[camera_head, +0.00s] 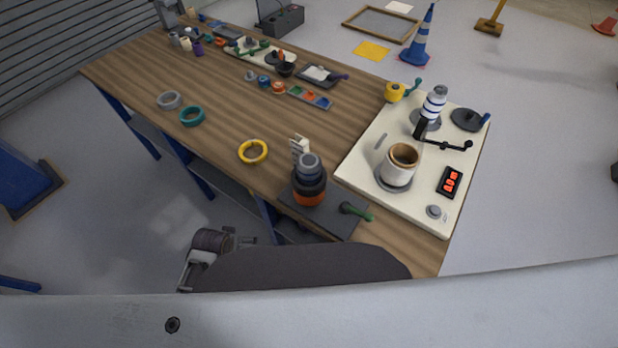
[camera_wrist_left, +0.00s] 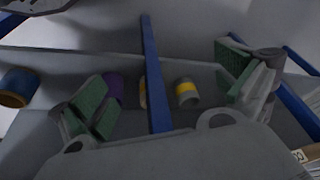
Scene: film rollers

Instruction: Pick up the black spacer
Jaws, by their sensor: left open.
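A stack of rings stands on a dark plate (camera_head: 328,214) at the table's near edge in the head view. It has an orange ring (camera_head: 309,198) low down, a black ring (camera_head: 310,183) that looks like the black spacer, and a dark grey piece (camera_head: 309,163) on top. My left gripper (camera_head: 236,243) is below and left of the stack, off the table's near side. In the left wrist view, my left gripper (camera_wrist_left: 166,88) has its green-padded fingers spread wide with nothing held. The stack does not show there. My right gripper is not in view.
The wooden table (camera_head: 225,110) has a yellow ring (camera_head: 253,152), a teal ring (camera_head: 192,116) and a grey ring (camera_head: 168,100). A cream panel (camera_head: 365,155) lies right of the stack. A blue table leg (camera_wrist_left: 152,75) crosses the wrist view, near a yellow-banded cylinder (camera_wrist_left: 187,93).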

